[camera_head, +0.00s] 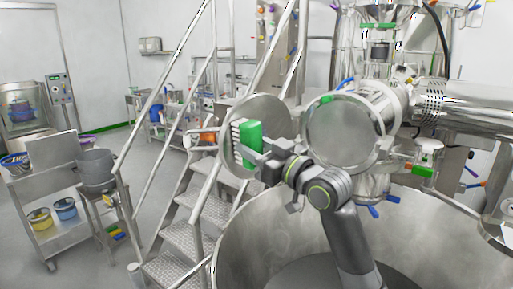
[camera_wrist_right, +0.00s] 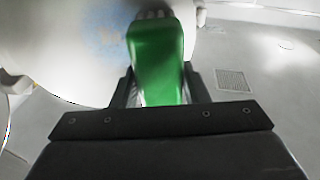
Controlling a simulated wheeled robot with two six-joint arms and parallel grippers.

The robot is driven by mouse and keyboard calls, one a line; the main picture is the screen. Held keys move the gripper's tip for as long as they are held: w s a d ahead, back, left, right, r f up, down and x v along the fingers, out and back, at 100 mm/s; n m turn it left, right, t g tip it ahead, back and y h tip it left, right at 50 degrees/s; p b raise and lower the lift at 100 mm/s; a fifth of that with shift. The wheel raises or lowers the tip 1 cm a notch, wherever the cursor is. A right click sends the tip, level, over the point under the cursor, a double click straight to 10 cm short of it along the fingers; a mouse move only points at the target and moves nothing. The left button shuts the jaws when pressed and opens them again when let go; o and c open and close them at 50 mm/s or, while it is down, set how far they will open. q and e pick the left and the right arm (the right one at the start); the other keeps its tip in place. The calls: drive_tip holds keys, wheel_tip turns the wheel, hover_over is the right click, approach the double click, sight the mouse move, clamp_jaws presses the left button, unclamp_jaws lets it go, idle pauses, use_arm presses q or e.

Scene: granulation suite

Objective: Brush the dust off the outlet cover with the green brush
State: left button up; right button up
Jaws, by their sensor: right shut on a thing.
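The green brush (camera_head: 250,142) is held in my right gripper (camera_head: 262,160), with its pale bristles facing left toward the round outlet cover (camera_head: 268,108). The cover is a steel disc standing open beside the round outlet. In the right wrist view the brush (camera_wrist_right: 156,60) sits between the fingers (camera_wrist_right: 157,88), its bristle end over or against the pale cover (camera_wrist_right: 60,50). A faint bluish patch of dust (camera_wrist_right: 108,38) shows on the cover beside the brush. I cannot tell for sure whether the bristles touch. My left gripper is not in view.
A large steel bowl (camera_head: 245,235) lies below my right arm. Metal steps with handrails (camera_head: 190,235) stand to the left of the cover. A steel cart (camera_head: 60,215) with buckets is at the far left. The floor between has some free room.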

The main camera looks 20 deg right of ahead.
drive_tip(key=w+d+b, duration=0.2)
drive_tip(key=w+d, duration=0.1)
drive_tip(key=d, duration=0.4)
drive_tip(key=shift+w, duration=0.15)
drive_tip(key=shift+w+d+b, duration=0.3)
drive_tip(key=shift+d+b, duration=0.05)
drive_tip(key=shift+d, duration=0.35)
drive_tip(key=shift+w+d+b, duration=0.3)
drive_tip(key=shift+d, duration=0.35)
drive_tip(key=shift+c, duration=0.3)
drive_tip(key=shift+w+d+r, duration=0.1)
drive_tip(key=shift+w+d, duration=0.15)
drive_tip(key=shift+d, duration=0.25)
drive_tip(key=shift+s, duration=0.1)
drive_tip(key=v, duration=0.5)
drive_tip(key=shift+d+r+b, duration=0.15)
drive_tip(key=shift+r+b, duration=0.1)
drive_tip(key=shift+b, duration=0.05)
